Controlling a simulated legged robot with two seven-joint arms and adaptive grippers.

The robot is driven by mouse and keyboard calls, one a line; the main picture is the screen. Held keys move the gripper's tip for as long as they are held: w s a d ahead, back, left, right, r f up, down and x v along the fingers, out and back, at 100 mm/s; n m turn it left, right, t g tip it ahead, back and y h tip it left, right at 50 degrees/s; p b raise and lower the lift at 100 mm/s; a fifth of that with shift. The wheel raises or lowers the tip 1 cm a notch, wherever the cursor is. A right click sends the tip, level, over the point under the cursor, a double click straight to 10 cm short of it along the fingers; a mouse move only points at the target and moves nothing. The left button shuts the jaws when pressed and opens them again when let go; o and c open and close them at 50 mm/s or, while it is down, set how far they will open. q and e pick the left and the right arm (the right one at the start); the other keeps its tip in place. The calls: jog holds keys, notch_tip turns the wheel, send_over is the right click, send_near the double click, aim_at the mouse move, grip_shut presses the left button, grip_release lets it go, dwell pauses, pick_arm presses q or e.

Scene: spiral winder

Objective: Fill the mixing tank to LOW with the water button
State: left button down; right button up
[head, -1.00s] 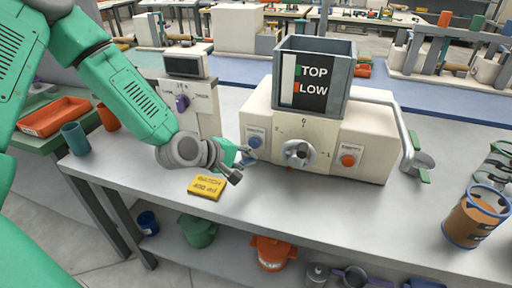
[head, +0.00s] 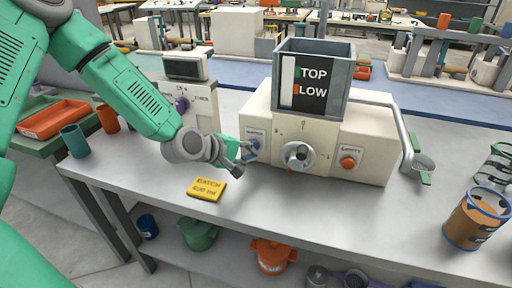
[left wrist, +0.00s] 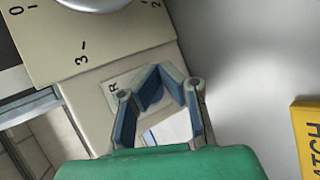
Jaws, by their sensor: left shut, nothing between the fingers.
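The mixing tank (head: 349,88) is an open grey box on a cream machine (head: 330,160); its front window shows TOP and LOW marks. The window strip beside the marks looks white, and I cannot make out any water level. The blue water button (head: 255,141) is on the left of the machine's front. My left gripper (head: 247,155) is shut and empty, with its tips at the button's panel. In the left wrist view, the left gripper (left wrist: 166,82) overlaps the label plate (left wrist: 118,88) and partly hides the button; contact cannot be told. My right gripper is not in view.
A grey dial (head: 298,154) and a red button (head: 348,162) are on the machine's front. A yellow batch card (head: 206,189) lies on the bench in front of my left gripper. A pipe (head: 402,130) and a brown cup (head: 470,220) are at the right. The front middle bench is clear.

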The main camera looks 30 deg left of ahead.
pick_arm(q)
jog(key=shift+a+f, duration=0.25)
jog(key=shift+a, duration=0.55)
jog(key=shift+d+r, duration=0.2)
jog(key=shift+d, duration=0.5)
jog(key=shift+w+a+f, duration=0.1)
jog(key=shift+w+a, duration=0.1)
jog(key=shift+a, duration=0.25)
jog(key=shift+w+a+f, duration=0.1)
jog(key=shift+w+a, duration=0.05)
jog(key=shift+a, duration=0.3)
jog(key=shift+w+d+r, duration=0.1)
jog(key=shift+d+r, duration=0.1)
jog(key=shift+d, duration=0.25)
jog(key=shift+w+a, duration=0.1)
jog(key=shift+w+a+f, duration=0.1)
jog(key=shift+w+a, duration=0.05)
jog(key=shift+a, duration=0.15)
jog(key=shift+d, duration=0.15)
dwell(4.6)
